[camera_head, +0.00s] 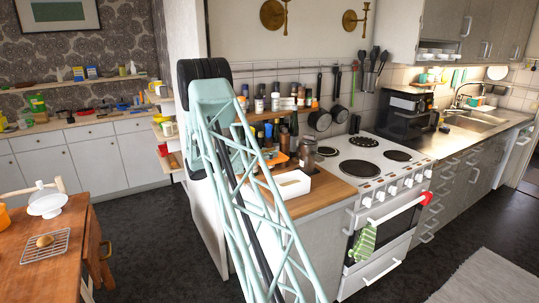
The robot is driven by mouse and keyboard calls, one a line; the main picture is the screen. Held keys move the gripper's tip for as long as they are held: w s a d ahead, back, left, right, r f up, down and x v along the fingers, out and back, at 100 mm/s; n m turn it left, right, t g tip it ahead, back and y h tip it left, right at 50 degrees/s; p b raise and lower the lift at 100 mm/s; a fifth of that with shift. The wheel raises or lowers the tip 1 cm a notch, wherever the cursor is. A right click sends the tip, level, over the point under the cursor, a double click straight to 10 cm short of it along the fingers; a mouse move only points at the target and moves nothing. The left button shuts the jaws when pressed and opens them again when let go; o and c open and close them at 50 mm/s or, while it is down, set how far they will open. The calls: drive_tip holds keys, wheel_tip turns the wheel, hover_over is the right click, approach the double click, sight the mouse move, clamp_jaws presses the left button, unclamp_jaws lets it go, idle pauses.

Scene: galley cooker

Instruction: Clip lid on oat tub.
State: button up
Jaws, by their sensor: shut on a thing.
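My arm's pale green lattice link rises through the middle of the view and bends at a dark joint at the top. My gripper does not show, and anything it holds is out of sight. A white open-topped box stands on the wooden counter (335,197) just right of my arm. I cannot tell whether this white box (292,184) is the oat tub. No lid can be made out. My arm hides part of the counter and the shelf behind it.
A white cooker (375,165) with dark hotplates adjoins the counter on the right. Bottles and jars (285,140) crowd the counter's back. Dark floor is open between.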

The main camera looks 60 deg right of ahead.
drive_tip(key=s+a+r, duration=0.1)
drive_tip(key=s+a, duration=0.1)
drive_tip(key=s, duration=0.4)
drive_tip(key=s+a+r, duration=0.1)
drive_tip(key=s, duration=0.6)
drive_tip(key=shift+a+r, duration=0.35)
drive_tip(key=shift+r, duration=0.05)
drive_tip(key=shift+f+b, duration=1.15)
drive_tip(key=shift+f, duration=2.35)
idle(0.5)
drive_tip(key=o, duration=0.9)
drive_tip(key=o, duration=0.6)
drive_tip(key=shift+w+a, duration=0.1)
drive_tip(key=shift+a, duration=0.1)
drive_tip(key=p+v, duration=0.1)
drive_tip(key=v, duration=0.8)
drive_tip(key=shift+w+a, duration=0.2)
drive_tip(key=shift+w, duration=0.05)
